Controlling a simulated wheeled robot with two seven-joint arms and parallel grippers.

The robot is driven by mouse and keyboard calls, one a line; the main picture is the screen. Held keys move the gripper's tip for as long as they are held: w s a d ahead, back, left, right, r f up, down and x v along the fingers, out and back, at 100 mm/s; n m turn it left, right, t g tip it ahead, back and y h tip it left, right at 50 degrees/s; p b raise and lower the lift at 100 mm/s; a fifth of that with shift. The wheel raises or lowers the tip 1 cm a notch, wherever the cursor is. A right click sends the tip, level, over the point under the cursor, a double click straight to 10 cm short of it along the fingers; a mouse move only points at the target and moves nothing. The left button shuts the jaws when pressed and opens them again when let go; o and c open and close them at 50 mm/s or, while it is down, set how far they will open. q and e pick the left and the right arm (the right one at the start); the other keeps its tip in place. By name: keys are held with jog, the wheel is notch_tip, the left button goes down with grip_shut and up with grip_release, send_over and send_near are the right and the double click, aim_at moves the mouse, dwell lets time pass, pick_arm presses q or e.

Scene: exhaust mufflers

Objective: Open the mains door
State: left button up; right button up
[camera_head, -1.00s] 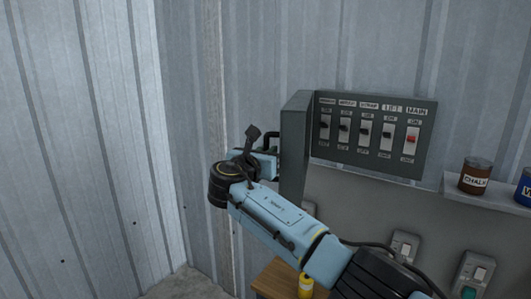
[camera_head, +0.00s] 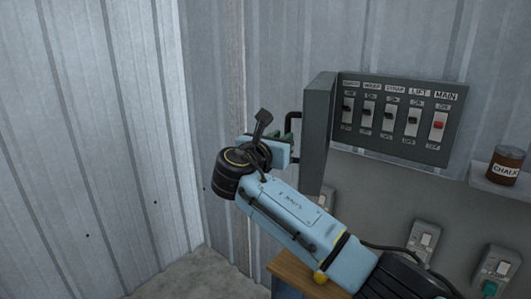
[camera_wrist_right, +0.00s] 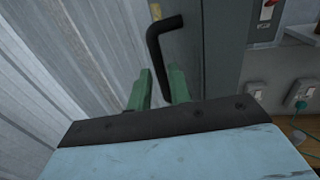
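The mains door (camera_head: 319,130) is a grey panel hinged at the left side of the breaker box (camera_head: 398,115). It stands swung open, so the switches show, with the red MAIN switch (camera_head: 438,124) at the right end. A black bar handle (camera_head: 290,118) is on the door's left face and shows large in the right wrist view (camera_wrist_right: 153,45). My right gripper (camera_head: 286,139) is beside the handle. Its green fingers (camera_wrist_right: 160,88) are apart, and the handle's lower part shows between them; contact is not clear. My left gripper is not in view.
A shelf (camera_head: 504,185) with a brown chalk tin (camera_head: 505,165) is right of the box. Wall sockets (camera_head: 423,238) are below it. A wooden surface (camera_head: 290,268) is under my right arm. Corrugated walls close in at left, with free room before them.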

jog(key=b+v, duration=0.1)
jog(key=v, duration=0.7)
jog(key=shift+s+b, duration=0.15)
jog(key=shift+b, duration=0.25)
jog(key=shift+c, duration=0.4)
